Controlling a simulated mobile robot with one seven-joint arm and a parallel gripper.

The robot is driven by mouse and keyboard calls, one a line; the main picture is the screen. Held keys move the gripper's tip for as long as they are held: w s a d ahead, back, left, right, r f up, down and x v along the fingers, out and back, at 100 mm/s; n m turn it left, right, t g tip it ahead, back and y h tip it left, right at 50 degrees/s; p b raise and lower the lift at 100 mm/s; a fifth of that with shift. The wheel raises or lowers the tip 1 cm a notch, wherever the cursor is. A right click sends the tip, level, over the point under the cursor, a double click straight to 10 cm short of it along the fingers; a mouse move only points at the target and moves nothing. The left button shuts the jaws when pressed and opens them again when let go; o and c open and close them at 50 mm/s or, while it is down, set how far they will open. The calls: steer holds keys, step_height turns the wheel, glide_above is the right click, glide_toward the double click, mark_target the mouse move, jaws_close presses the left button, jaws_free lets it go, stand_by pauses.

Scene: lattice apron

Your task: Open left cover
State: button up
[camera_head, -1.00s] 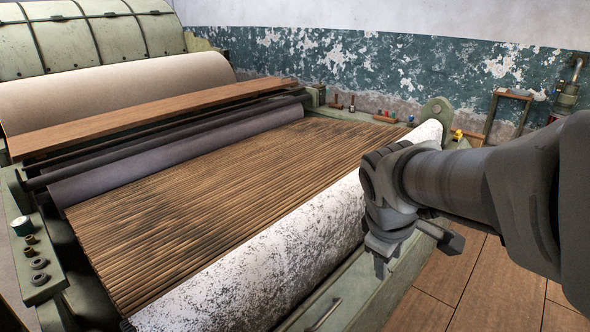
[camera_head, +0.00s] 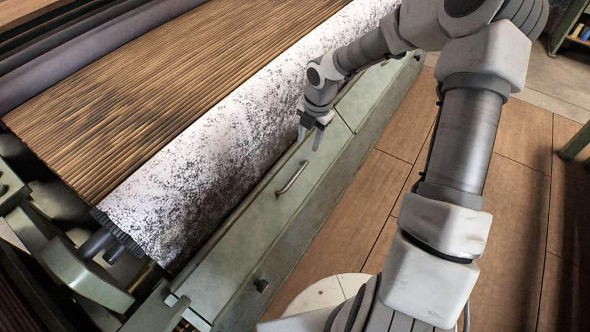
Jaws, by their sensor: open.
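The left cover (camera_head: 262,232) is a long green metal panel along the front of the machine, lying shut in front of the speckled white roller. Its bar handle (camera_head: 292,177) stands on its top face. My gripper (camera_head: 309,143) is open and empty, pointing down near the far end of this cover, a little beyond the handle and apart from it. A seam right by the gripper divides this panel from another green cover (camera_head: 372,92) farther along. Whether the fingertips touch anything cannot be told.
The white speckled roller (camera_head: 225,135) lies close behind the covers, with a brown slatted bed (camera_head: 130,95) beyond it. The tiled floor (camera_head: 400,155) to the right is clear.

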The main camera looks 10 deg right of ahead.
mark_target(295, 176)
steer(key=shift+n+y, duration=0.3)
steer(key=shift+n, duration=0.2)
steer(key=w+a+f+b, duration=0.1)
steer(key=f, duration=0.5)
steer(key=w+f+b, duration=0.1)
steer(key=f, duration=0.5)
steer(key=w+a+f+b, duration=0.1)
steer(key=f, duration=0.5)
steer(key=shift+w+a+f+b, duration=0.15)
steer(key=shift+a+f+b, duration=0.2)
jaws_close()
